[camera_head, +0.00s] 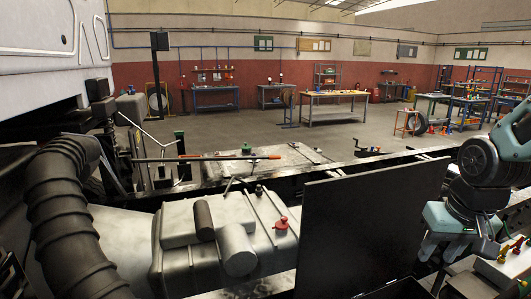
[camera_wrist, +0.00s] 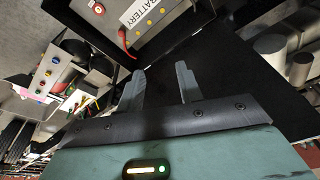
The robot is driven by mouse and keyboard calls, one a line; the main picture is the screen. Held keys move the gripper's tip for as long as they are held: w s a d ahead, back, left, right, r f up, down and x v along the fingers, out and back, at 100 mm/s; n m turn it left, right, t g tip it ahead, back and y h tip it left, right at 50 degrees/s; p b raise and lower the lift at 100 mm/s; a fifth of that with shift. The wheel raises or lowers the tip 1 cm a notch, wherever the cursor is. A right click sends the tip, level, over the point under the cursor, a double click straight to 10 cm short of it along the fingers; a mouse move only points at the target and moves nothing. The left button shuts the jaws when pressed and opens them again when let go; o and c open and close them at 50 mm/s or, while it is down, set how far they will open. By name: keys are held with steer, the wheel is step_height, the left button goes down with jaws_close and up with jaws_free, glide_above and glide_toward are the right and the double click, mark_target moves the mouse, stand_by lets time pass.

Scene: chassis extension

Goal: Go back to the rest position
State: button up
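My gripper (camera_wrist: 160,82) shows in the wrist view with its two fingers apart and nothing between them. A flat black surface lies behind the fingers. In the head view my arm comes in at the right edge, with the hand low beside a large upright black panel (camera_head: 370,225). The fingertips are hard to make out there. In the wrist view a box labelled BATTERY (camera_wrist: 140,14) is beyond the fingers, with a red cable (camera_wrist: 126,43) at its side.
A grey tank with a red cap (camera_head: 281,222) and a thick black ribbed hose (camera_head: 65,215) fill the lower left of the head view. Coloured items (camera_head: 510,247) lie beside my arm. A dark chassis rail crosses the middle. Workbenches (camera_head: 335,108) stand far back across open floor.

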steer(key=s+a+f+n+g+b, duration=0.2)
steer(key=s+a+f+n+b, duration=0.7)
steer(key=s+a+f+b, duration=0.9)
steer(key=shift+a+f+g+y+b, duration=0.15)
steer(key=shift+a+g+y+b, duration=0.15)
steer(key=shift+a, duration=0.05)
stand_by(0.4)
